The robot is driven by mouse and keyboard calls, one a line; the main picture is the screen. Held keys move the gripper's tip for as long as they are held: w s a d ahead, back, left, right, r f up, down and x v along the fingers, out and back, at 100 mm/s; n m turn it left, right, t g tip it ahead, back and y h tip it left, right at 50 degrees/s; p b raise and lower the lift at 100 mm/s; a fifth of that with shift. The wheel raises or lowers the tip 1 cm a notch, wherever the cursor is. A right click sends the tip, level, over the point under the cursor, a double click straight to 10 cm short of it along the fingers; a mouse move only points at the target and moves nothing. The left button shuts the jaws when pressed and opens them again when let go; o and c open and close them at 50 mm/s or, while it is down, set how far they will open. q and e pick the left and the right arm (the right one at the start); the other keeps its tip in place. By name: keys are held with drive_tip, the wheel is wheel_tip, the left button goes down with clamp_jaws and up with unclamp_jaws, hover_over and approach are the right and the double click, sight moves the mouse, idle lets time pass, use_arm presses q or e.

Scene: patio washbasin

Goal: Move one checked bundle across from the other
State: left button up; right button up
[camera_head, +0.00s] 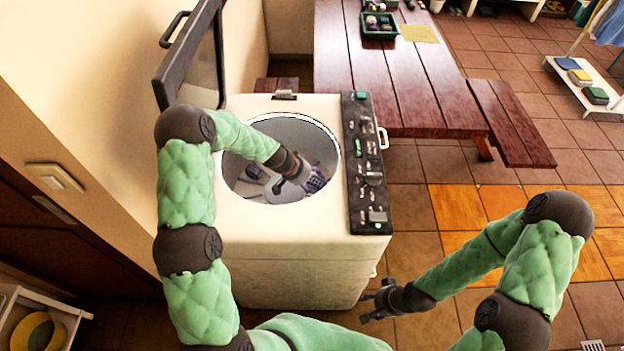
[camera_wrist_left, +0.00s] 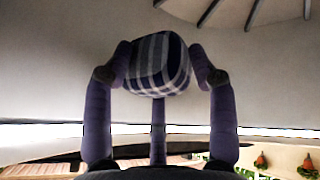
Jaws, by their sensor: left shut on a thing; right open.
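A blue, white and purple checked bundle (camera_wrist_left: 157,64) is pinched between the two fingers of my left gripper (camera_wrist_left: 160,75) in the left wrist view. In the head view the bundle (camera_head: 316,180) shows at the right side inside the open round drum (camera_head: 284,197) of the white washer (camera_head: 290,250). My left gripper (camera_head: 304,178) reaches into the drum and is shut on it. A second checked bundle cannot be made out; my arm covers part of the drum. My right gripper (camera_head: 369,304) is open and empty, low in front of the washer's right side.
The washer's raised lid (camera_head: 195,70) stands at the left by the wall. Its dark control panel (camera_head: 366,160) runs along the right edge. A wooden table (camera_head: 400,90) with a green tray (camera_head: 379,26) and a bench (camera_head: 510,120) stand behind. Tiled floor at the right is open.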

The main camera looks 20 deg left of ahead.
use_arm(q)
wheel_tip(320, 180, down, 4)
drive_tip(key=shift+r+b, duration=0.1)
drive_tip(key=shift+b, duration=0.95)
wheel_tip(320, 180, down, 6)
drive_tip(key=b, duration=0.5)
drive_tip(key=shift+f+b, duration=0.25)
drive_tip(key=shift+b, duration=0.15)
drive_tip(key=shift+f+b, duration=0.9)
drive_tip(key=shift+b, duration=0.2)
drive_tip(key=o, duration=1.4)
drive_tip(key=shift+o, duration=0.2)
drive_tip(key=v, duration=1.2)
